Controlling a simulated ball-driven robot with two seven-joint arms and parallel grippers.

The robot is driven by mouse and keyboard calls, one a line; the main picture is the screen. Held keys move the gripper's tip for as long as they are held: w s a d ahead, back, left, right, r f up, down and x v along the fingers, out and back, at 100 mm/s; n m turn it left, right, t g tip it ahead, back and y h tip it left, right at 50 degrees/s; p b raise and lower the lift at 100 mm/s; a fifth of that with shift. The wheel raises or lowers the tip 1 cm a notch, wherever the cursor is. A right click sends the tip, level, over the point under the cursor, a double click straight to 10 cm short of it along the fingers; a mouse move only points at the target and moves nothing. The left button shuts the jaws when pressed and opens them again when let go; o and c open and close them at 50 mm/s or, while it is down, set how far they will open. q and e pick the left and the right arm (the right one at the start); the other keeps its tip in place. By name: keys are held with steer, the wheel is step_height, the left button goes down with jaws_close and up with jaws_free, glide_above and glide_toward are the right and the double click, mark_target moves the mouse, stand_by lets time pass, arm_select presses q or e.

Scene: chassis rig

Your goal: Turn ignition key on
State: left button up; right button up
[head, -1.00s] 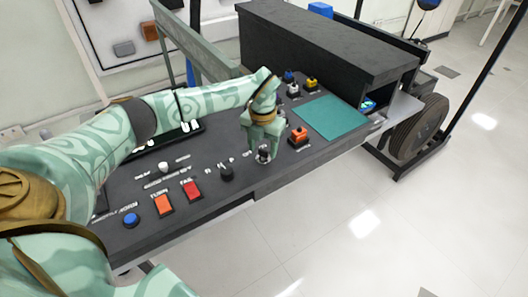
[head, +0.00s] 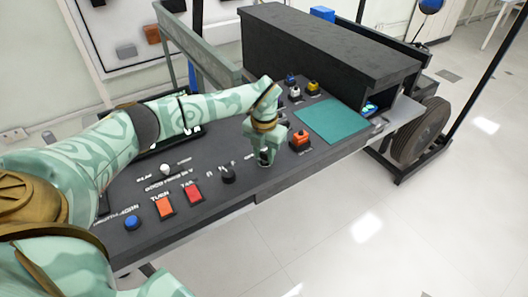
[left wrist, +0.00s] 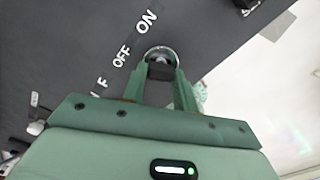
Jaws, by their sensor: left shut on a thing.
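The ignition key (left wrist: 161,66) is a dark grip in a round silver bezel on the black dash panel. My left gripper (left wrist: 160,75) points down at it, with its two green fingers shut on the key. In the wrist view the white ON label lies beside the bezel, with OFF farther to the lower left. In the head view my left gripper (head: 265,155) stands over the panel's front edge area and mostly hides the key. My right gripper is not in view.
An orange switch (head: 300,140) is close to the right of my gripper, and a black rotary knob (head: 228,174) is to its left. Red (head: 193,192) and orange (head: 164,207) rocker buttons lie farther left. A teal pad (head: 332,120) and a raised black box (head: 325,50) are behind.

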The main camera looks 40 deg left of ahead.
mark_target(264, 153)
arm_select(q)
steer(key=m+p, duration=0.1)
steer(key=m, duration=0.1)
steer(key=shift+a+r+m+p, duration=0.1)
steer(key=shift+r+m+p, duration=0.1)
steer(key=shift+m+p, duration=0.2)
steer(key=m+p, duration=0.1)
steer(key=m, duration=0.1)
steer(key=shift+m, duration=0.4)
steer(key=shift+w+a+f+m+p, duration=0.1)
steer(key=shift+m+p, duration=0.35)
steer(key=shift+m, duration=0.75)
steer(key=shift+f+m+p, duration=0.1)
steer(key=shift+m+p, duration=0.2)
steer(key=shift+m, duration=1.4)
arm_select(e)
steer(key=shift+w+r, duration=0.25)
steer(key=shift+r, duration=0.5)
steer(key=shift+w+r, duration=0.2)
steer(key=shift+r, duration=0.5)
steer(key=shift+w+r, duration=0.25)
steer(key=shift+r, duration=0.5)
arm_select(q)
steer(key=o, duration=1)
